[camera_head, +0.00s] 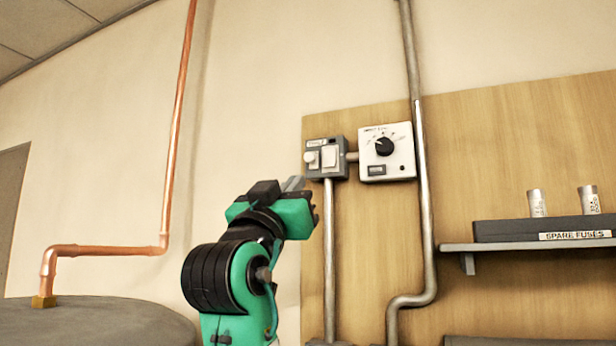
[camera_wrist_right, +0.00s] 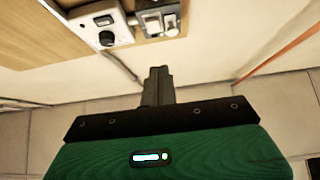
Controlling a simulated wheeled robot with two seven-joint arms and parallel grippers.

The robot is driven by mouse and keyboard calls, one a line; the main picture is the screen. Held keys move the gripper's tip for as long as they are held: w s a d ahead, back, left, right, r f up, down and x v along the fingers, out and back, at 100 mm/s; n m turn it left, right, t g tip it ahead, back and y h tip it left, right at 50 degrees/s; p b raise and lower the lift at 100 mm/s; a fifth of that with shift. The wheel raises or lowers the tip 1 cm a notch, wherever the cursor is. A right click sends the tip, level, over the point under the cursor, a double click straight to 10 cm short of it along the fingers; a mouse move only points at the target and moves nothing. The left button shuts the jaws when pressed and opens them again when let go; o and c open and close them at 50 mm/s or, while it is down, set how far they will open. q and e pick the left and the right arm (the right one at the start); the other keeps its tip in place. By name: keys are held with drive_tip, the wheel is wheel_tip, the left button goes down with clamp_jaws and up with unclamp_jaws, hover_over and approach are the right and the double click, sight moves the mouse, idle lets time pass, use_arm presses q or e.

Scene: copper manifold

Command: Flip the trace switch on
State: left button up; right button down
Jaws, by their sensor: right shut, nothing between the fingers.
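The trace switch box (camera_head: 326,144) is a small grey wall unit with a dark label too small to read surely. On its front are a round pale knob or lamp (camera_head: 311,157) at left and a white rocker (camera_head: 329,157) at right; I cannot tell the rocker's position. The box also shows at the top of the right wrist view (camera_wrist_right: 172,22), appearing upside down. My right gripper (camera_head: 296,184) is shut and empty, just below and left of the box, apparently apart from it. Its closed fingers (camera_wrist_right: 158,78) point toward the box. My left gripper is out of view.
A white dial box (camera_head: 400,150) with a black knob sits right of the switch box. Metal conduits (camera_head: 330,260) run down the wooden board. A shelf (camera_head: 530,246) at right holds a spare fuses tray (camera_head: 500,231). A copper pipe (camera_head: 110,250) and grey tank (camera_head: 90,320) stand left.

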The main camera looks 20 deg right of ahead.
sight(325, 162)
drive_tip(key=p+x, duration=0.6)
drive_tip(key=x, duration=0.3)
drive_tip(key=shift+d+r, duration=0.2)
drive_tip(key=shift+r, duration=0.2)
drive_tip(key=shift+w+d+f+p, duration=0.15)
drive_tip(key=shift+w+d+p, duration=0.4)
drive_tip(key=shift+p, duration=0.05)
drive_tip(key=shift+w+d+f+p, duration=0.15)
drive_tip(key=shift+w+d+p, duration=0.35)
drive_tip(key=shift+d+p, duration=0.1)
drive_tip(key=shift+w+d+f+p, duration=0.25)
drive_tip(key=shift+w+d+p, duration=0.05)
drive_tip(key=shift+w+d, duration=0.1)
drive_tip(key=shift+a, duration=0.1)
